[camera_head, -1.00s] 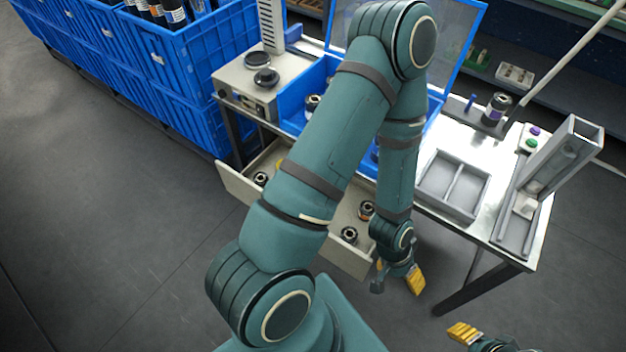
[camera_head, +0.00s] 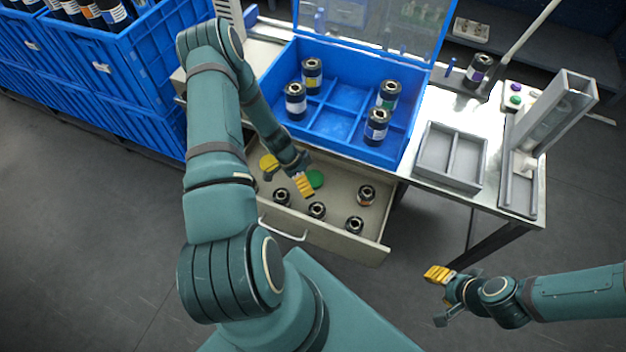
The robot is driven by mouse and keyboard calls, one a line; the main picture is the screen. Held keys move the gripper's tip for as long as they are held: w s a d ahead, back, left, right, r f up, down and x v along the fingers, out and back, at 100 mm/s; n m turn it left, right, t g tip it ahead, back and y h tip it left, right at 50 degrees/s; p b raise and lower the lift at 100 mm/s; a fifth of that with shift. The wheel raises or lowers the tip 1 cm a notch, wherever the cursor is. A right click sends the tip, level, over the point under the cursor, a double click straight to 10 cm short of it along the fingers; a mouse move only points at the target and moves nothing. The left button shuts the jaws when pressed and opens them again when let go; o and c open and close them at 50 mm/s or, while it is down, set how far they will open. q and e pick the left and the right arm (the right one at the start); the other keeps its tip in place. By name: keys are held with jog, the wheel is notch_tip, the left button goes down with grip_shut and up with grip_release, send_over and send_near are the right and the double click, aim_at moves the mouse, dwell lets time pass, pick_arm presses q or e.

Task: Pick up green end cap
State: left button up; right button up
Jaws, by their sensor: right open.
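The green end cap (camera_head: 316,179) is a flat green disc in the open drawer (camera_head: 375,243), partly covered by my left gripper. My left gripper (camera_head: 287,184) is over the drawer just left of the cap. Its yellow-padded finger is close to the cap in the picture; I cannot tell if they touch. Its fingers are apart with nothing seen between them. My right gripper (camera_head: 441,297) is open and empty over the floor, right of the drawer.
A grey tray (camera_head: 449,181) sits on the table. Blue crates (camera_head: 120,80) stand left.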

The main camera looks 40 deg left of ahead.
pick_arm(q)
jog(key=s+a+f+m+t, duration=0.1)
jog(key=a, duration=0.3)
jog(key=s+a+f+m, duration=0.1)
jog(key=a, duration=0.3)
jog(key=s+a+f+m+t, duration=0.1)
jog(key=a, duration=0.4)
jog(key=shift+s+t+b, duration=0.3)
jog(key=shift+b, duration=0.05)
jog(key=shift+w+f+m, duration=0.1)
jog(key=shift+m, duration=0.2)
send_near(313, 178)
jog(key=x, duration=0.4)
jog(key=shift+d+f, duration=0.2)
jog(key=shift+f, duration=0.1)
jog(key=shift+b+x, duration=0.6)
jog(key=shift+x, duration=1.9)
jog(key=c, duration=0.8)
